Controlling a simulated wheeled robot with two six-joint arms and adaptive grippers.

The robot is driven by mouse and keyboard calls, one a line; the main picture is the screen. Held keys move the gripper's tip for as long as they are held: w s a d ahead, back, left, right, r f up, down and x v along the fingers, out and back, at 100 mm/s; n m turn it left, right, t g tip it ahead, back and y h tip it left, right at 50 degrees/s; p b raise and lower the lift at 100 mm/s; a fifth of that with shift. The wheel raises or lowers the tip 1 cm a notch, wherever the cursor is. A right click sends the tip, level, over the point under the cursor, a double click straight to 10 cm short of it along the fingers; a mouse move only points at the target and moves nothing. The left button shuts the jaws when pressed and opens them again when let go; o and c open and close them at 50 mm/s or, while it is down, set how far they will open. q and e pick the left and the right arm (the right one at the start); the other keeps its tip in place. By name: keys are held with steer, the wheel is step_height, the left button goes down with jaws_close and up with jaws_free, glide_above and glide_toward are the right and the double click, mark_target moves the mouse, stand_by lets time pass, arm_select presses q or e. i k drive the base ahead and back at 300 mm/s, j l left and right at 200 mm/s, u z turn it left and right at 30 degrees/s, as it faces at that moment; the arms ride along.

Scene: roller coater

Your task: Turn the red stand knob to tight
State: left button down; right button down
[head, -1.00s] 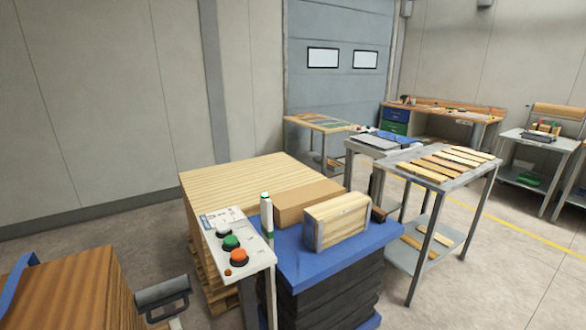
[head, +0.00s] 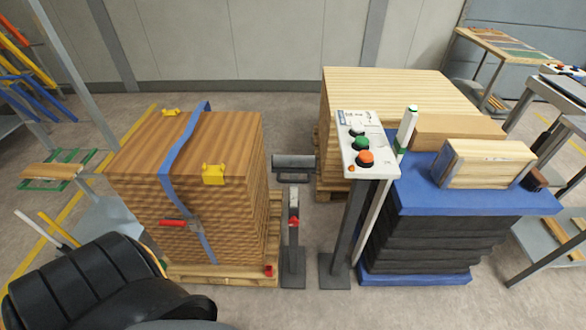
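The red stand knob (head: 293,222) is small in the head view, on the upright post of a roller stand (head: 293,250). The stand carries a dark grey horizontal roller (head: 293,162) at its top and stands on a flat base on the floor. I cannot tell from this distance whether the knob is tight or loose. Neither of my grippers is in view, and nothing touches the knob.
A strapped wood stack (head: 130,205) on a pallet stands left of the stand. A control panel (head: 362,165) on a post stands close to its right, before a blue-topped table (head: 430,192). A black seat (head: 80,285) fills the lower left. Floor in front is clear.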

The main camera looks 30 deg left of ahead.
mark_target(293, 222)
steer(key=u, duration=1)
